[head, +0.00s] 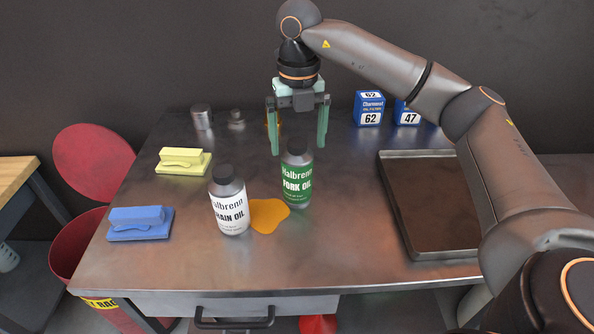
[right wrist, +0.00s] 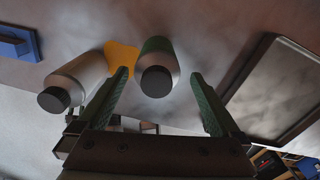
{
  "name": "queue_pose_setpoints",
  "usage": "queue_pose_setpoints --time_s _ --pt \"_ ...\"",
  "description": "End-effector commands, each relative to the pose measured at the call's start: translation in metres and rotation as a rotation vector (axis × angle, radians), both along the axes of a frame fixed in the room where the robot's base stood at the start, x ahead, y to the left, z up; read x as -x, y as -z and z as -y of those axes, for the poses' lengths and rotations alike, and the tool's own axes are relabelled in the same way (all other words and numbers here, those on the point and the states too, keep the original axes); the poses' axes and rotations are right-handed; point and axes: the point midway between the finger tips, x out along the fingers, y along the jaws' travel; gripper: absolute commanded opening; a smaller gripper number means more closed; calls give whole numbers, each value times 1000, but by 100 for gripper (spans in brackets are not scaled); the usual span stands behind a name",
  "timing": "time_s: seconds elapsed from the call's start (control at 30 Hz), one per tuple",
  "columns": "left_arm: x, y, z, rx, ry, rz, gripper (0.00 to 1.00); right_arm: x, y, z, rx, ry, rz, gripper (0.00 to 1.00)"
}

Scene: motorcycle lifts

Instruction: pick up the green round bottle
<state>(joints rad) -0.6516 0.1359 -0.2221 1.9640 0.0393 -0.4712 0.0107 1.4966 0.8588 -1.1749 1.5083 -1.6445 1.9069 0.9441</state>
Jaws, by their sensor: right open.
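The green round bottle (head: 297,178), labelled fork oil with a dark cap, stands upright on the metal bench. My right gripper (head: 299,145) is open and points down, above and around the level of the bottle's cap in the head view. In the right wrist view the bottle (right wrist: 157,68) shows between the two fingers (right wrist: 163,98), nearer the left finger, with its cap toward the camera. I cannot tell whether a finger touches it. My left gripper is not in view.
A white chain oil bottle (head: 229,203) stands close at left, beside an orange spill (head: 268,214). A dark tray (head: 398,225) lies at right. Yellow (head: 183,161) and blue (head: 140,222) brushes lie at left. Blue filter boxes (head: 369,108) and small metal parts (head: 202,117) stand at the back.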

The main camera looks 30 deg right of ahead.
Motion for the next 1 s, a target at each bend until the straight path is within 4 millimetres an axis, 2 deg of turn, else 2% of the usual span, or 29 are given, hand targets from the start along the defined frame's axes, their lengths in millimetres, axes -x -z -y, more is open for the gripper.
queue_pose_setpoints --time_s 0.1,0.33,0.6,0.7,0.93,1.0 --pt "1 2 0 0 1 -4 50 1 21 0 1 0 -3 100" --pt "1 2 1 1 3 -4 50 1 38 -1 1 0 -1 100" --pt "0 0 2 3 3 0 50 5 76 -5 0 -1 -2 100" --pt "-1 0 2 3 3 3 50 5 83 -5 0 -1 -1 100" --pt "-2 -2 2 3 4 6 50 4 85 -5 0 -1 0 100" --pt "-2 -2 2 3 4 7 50 4 84 -5 0 -1 0 93"
